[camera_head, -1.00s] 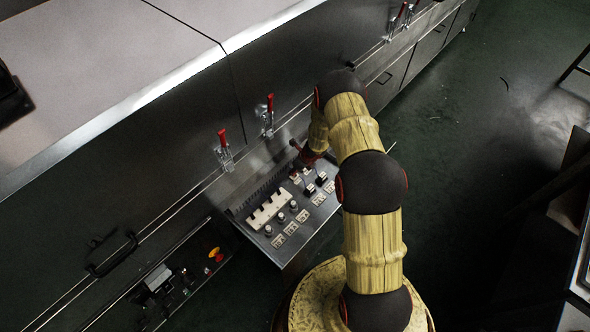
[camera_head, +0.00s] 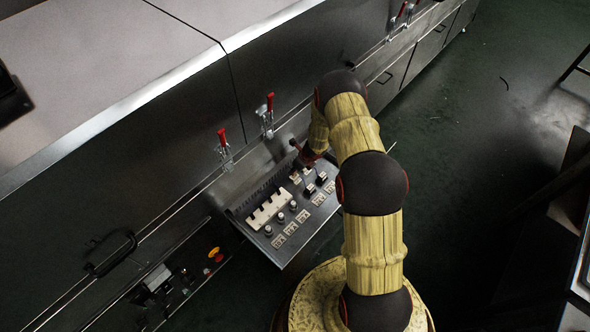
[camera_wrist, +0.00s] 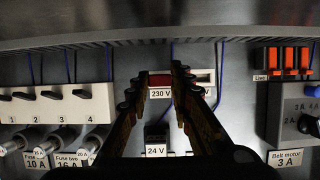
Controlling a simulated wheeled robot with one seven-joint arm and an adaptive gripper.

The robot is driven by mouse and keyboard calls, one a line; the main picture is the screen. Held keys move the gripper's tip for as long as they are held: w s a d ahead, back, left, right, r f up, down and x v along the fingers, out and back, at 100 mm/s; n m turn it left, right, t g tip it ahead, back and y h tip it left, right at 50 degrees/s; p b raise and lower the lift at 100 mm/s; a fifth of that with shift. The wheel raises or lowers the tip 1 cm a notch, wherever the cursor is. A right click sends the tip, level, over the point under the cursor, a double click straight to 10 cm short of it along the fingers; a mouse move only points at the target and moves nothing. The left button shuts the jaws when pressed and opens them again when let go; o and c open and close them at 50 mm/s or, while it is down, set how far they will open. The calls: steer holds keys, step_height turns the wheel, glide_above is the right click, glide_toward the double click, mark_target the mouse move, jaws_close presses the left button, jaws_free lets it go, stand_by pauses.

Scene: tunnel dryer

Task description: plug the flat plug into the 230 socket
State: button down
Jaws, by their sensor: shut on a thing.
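In the wrist view my gripper (camera_wrist: 160,87) is shut on a small reddish-brown block (camera_wrist: 160,80), which I take to be the flat plug. The block sits between the fingertips, in front of the pale 230 V socket strip (camera_wrist: 205,76). The label "230 V" (camera_wrist: 160,94) shows just below it. The fingers hide part of the strip, and I cannot tell whether the plug is inside the socket or only in front of it. In the head view my gripper (camera_head: 308,157) is small and dark at the panel's far end, and the plug cannot be made out.
A 24 V socket (camera_wrist: 156,135) lies below. A white block numbered 1 to 4 (camera_wrist: 57,103) and fuse holders are left. Orange-red live terminals (camera_wrist: 288,62) and a belt motor switch (camera_wrist: 298,108) are right. Red-handled clamps (camera_head: 267,110) stand above the panel (camera_head: 290,255).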

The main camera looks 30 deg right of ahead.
steer(key=shift+f+b, duration=1.05)
steer(key=shift+f, duration=0.2)
steer(key=c, duration=1.6)
jaws_free()
steer(key=shift+c, duration=0.2)
steer(key=shift+o, duration=0.7)
steer(key=shift+r, duration=0.1)
steer(key=v, duration=1.1)
steer(key=shift+s+r, duration=0.3)
steer(key=shift+r, duration=0.05)
steer(key=shift+d, duration=0.1)
